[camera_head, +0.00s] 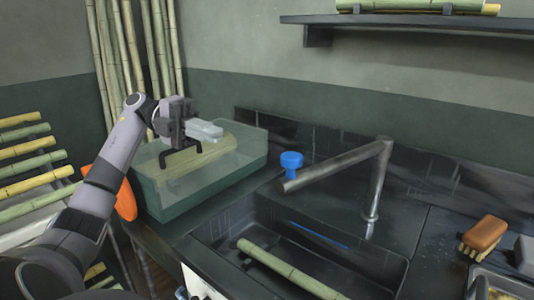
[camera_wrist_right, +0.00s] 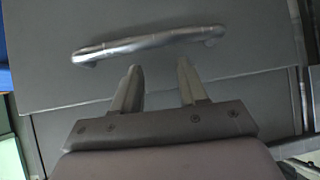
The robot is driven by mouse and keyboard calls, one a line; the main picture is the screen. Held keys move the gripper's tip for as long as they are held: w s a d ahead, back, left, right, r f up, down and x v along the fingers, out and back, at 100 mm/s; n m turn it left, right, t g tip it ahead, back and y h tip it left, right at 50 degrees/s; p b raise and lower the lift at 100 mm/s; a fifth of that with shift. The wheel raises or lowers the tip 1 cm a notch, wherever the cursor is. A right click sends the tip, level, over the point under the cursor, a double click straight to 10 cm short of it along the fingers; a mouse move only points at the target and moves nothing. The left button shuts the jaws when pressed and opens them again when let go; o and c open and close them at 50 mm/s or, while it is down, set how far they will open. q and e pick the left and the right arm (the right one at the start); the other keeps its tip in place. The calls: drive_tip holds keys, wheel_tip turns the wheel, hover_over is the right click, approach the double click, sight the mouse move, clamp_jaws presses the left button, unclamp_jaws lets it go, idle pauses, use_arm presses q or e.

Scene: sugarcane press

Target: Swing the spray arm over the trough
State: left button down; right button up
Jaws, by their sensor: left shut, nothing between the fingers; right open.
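The spray arm (camera_head: 335,166) is a grey metal pipe on an upright post at the back right of the trough. It reaches left and slopes down to an open end, which shows near the trough's back left edge. I cannot tell exactly what lies beneath that end. A blue knob (camera_head: 291,160) shows just behind the end. The dark trough (camera_head: 222,254) holds a green cane (camera_head: 285,268). My left gripper (camera_head: 184,160) is shut and empty above the glassy green bin, left of and apart from the spray arm. My right gripper (camera_wrist_right: 158,74) is open and empty, below a metal bar handle (camera_wrist_right: 150,45).
The green bin (camera_head: 165,205) stands left of the trough with cane pieces inside. An orange brush (camera_head: 482,236) lies on the right worktop. A wall shelf (camera_head: 420,23) carries canes. Tall canes lean in the back left corner. The handle sits on a grey panel (camera_wrist_right: 220,22).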

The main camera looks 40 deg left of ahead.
use_arm(q)
drive_tip(key=p, duration=0.1)
approach(282, 158)
drive_tip(key=w+d, duration=0.3)
drive_tip(key=d, duration=0.1)
drive_tip(key=shift+d+f, duration=0.7)
drive_tip(key=shift+d, duration=0.05)
use_arm(e)
drive_tip(key=shift+w+d+r, duration=0.2)
drive_tip(key=shift+r, duration=0.35)
